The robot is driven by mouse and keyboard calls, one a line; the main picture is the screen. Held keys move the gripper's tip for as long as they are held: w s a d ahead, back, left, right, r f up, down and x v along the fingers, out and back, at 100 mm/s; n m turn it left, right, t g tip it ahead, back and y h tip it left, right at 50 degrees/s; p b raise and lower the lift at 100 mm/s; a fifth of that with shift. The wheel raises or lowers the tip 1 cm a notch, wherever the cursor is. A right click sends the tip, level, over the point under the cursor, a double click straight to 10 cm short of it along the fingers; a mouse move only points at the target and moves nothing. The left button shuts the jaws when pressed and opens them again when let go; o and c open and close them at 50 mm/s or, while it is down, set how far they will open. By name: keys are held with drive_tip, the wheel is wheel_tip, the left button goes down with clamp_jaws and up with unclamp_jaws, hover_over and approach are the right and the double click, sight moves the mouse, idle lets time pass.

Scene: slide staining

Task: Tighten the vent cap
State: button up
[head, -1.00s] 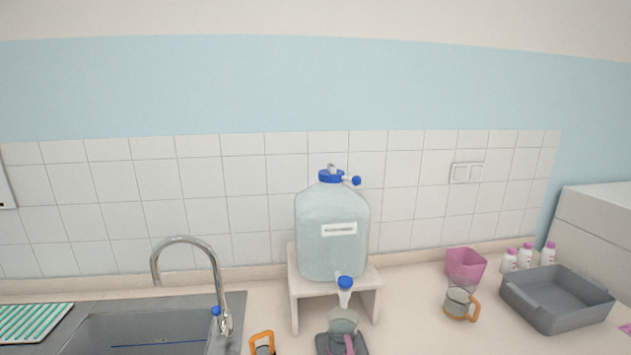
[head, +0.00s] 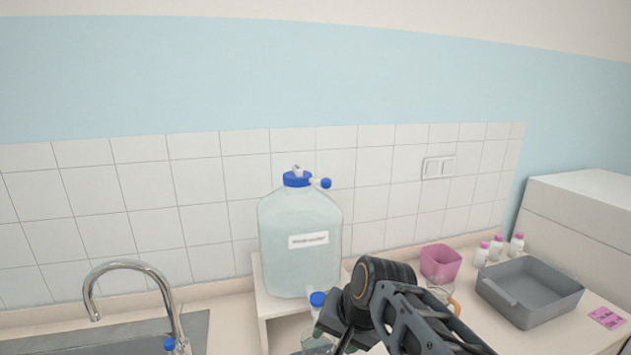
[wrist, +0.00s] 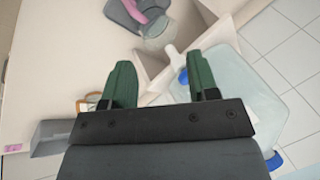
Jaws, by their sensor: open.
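A clear carboy (head: 300,245) with a white label stands upright on a white stand (head: 262,305). A blue lid (head: 297,179) sits on its neck, and the small blue vent cap (head: 326,183) is on a short side port to the right. A spigot with a blue handle (head: 317,299) is low on its front. My gripper (wrist: 162,82) has two green fingers spread apart with nothing between them. The carboy (wrist: 245,85) lies to its right in the wrist view. In the head view my arm covers the area right of the spigot, well below the vent cap.
A glass vessel (wrist: 160,32) is near the spigot. A pink container (head: 441,262), a grey tray (head: 528,292) and several white bottles (head: 497,248) stand at the right. A sink faucet (head: 130,266) is at the left. The space around the carboy's top is clear.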

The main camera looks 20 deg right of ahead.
drive_tip(key=w+d+r+m+t+y, duration=0.1)
drive_tip(key=w+r+m+y, duration=0.35)
drive_tip(key=w+m, duration=0.35)
drive_tip(key=m+t+y+b, duration=0.2)
drive_tip(key=m+t+y, duration=0.45)
drive_tip(key=m, duration=0.55)
approach(320, 181)
drive_tip(key=shift+m+t+h, duration=0.3)
drive_tip(key=shift+t+h, duration=0.05)
drive_tip(key=shift+h, duration=0.05)
drive_tip(key=p+x, duration=0.3)
drive_tip(key=x, duration=0.6)
drive_tip(key=shift+a, duration=0.1)
drive_tip(key=shift+w+a+f, duration=0.1)
drive_tip(key=shift+w+a, duration=0.3)
drive_tip(key=shift+w, duration=0.05)
clamp_jaws()
